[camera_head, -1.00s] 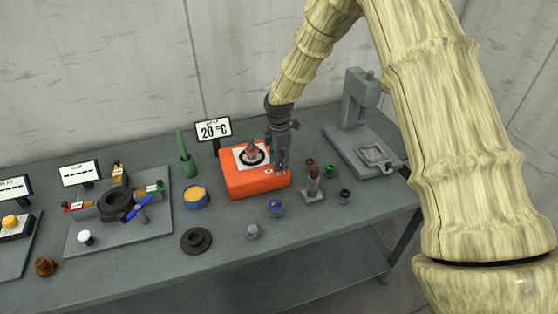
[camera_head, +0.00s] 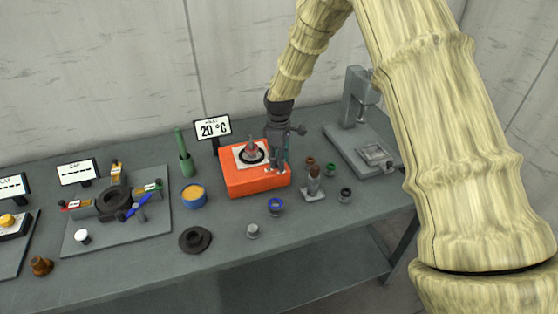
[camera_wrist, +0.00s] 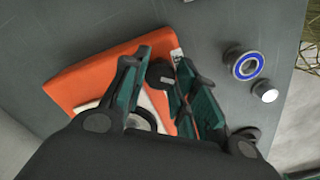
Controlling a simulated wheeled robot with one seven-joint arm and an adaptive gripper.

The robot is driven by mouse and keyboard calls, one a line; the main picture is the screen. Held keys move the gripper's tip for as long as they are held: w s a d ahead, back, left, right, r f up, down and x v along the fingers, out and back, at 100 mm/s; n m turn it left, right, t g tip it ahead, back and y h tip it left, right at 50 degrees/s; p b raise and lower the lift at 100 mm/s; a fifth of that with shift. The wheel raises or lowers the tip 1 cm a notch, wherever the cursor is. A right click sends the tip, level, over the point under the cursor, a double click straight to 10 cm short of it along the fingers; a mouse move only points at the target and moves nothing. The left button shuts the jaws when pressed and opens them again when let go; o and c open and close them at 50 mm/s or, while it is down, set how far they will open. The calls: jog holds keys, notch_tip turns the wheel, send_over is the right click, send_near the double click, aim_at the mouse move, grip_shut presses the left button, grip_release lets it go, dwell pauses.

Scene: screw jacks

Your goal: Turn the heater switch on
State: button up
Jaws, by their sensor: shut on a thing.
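The orange heater (camera_head: 255,182) stands on the bench with a white-and-black plate (camera_head: 241,163) on top and a small cone-shaped part on that plate. A display (camera_head: 212,129) behind it reads 20 °C. My gripper (camera_head: 279,164) points down at the heater's right front corner. In the wrist view, the heater (camera_wrist: 78,82) lies below my gripper (camera_wrist: 163,82), whose teal fingers are shut on a grey knob, the heater switch (camera_wrist: 160,75). The fingers hide the switch in the head view.
A blue-ringed bearing (camera_head: 275,207) and several small parts sit in front and right. A grey press (camera_head: 358,130) stands at the right.

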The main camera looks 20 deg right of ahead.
jog(key=m, duration=0.5)
jog(key=shift+b, duration=0.35)
jog(key=m, duration=0.5)
jog(key=shift+m, duration=0.4)
jog(key=o, duration=1.1)
jog(key=shift+c, duration=0.2)
jog(key=shift+r, duration=0.1)
notch_tip(320, 180, up, 12)
